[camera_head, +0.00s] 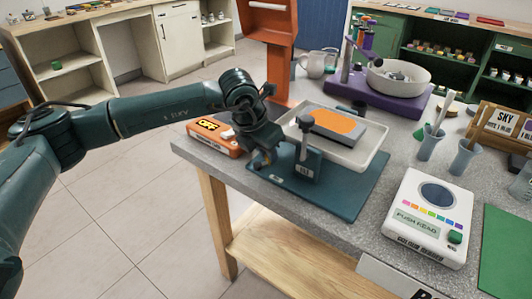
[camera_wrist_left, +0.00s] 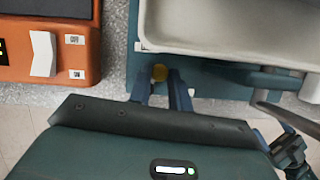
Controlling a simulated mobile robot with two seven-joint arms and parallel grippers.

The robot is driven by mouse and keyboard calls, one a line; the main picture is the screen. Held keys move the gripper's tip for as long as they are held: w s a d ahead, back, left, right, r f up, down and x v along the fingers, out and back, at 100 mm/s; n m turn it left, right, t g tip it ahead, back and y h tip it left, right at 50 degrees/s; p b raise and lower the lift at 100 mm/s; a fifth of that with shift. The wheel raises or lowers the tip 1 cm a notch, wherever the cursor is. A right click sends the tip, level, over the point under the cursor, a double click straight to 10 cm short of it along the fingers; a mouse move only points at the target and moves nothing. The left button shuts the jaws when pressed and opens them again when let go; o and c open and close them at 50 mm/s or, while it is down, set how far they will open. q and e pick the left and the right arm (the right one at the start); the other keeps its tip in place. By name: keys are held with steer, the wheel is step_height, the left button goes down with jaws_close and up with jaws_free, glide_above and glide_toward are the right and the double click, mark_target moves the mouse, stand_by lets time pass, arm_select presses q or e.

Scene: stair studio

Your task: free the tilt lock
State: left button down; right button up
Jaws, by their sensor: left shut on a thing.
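A tilting stand has a dark teal base (camera_head: 345,197) on the front left corner of the grey table. A pale tray (camera_head: 372,160) sits above it; the tray (camera_wrist_left: 230,25) and base (camera_wrist_left: 205,78) also show in the left wrist view. A dark upright post (camera_head: 304,140) with a labelled block stands at the tray's front. My left gripper (camera_head: 262,162) is low at the base's left edge. I cannot tell how the lock is set.
An orange box (camera_head: 205,140) with a white rocker switch lies just left of the tray. A grey block with an orange top (camera_head: 338,124) lies in the tray. An orange stand (camera_head: 273,50) rises behind. A white push-button device (camera_head: 430,217) stands to the right.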

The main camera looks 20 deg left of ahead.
arm_select(q)
steer(key=m, duration=0.1)
steer(key=m+h+b, duration=0.1)
steer(key=m, duration=0.1)
steer(key=m+g, duration=0.1)
steer(key=shift+s+d+m, duration=0.2)
steer(key=shift+s+m, duration=0.1)
steer(key=shift+s, duration=0.05)
steer(key=shift+s+m+g+h+b, duration=0.25)
steer(key=shift+m+h+b, duration=0.2)
steer(key=shift+m, duration=0.35)
steer(key=shift+s+m+g, duration=0.15)
steer(key=shift+m+g, duration=0.3)
steer(key=shift+m, duration=0.75)
steer(key=shift+m+h, duration=0.25)
steer(key=shift+m, duration=0.05)
arm_select(e)
steer(key=shift+s+d+r+t, duration=0.35)
steer(key=shift+s+d+t, duration=0.05)
steer(key=shift+s+d, duration=0.15)
arm_select(q)
steer(key=shift+s, duration=0.1)
steer(key=c, duration=1.3)
jaws_free()
arm_select(e)
steer(key=shift+f, duration=0.1)
arm_select(q)
steer(key=shift+r, duration=0.1)
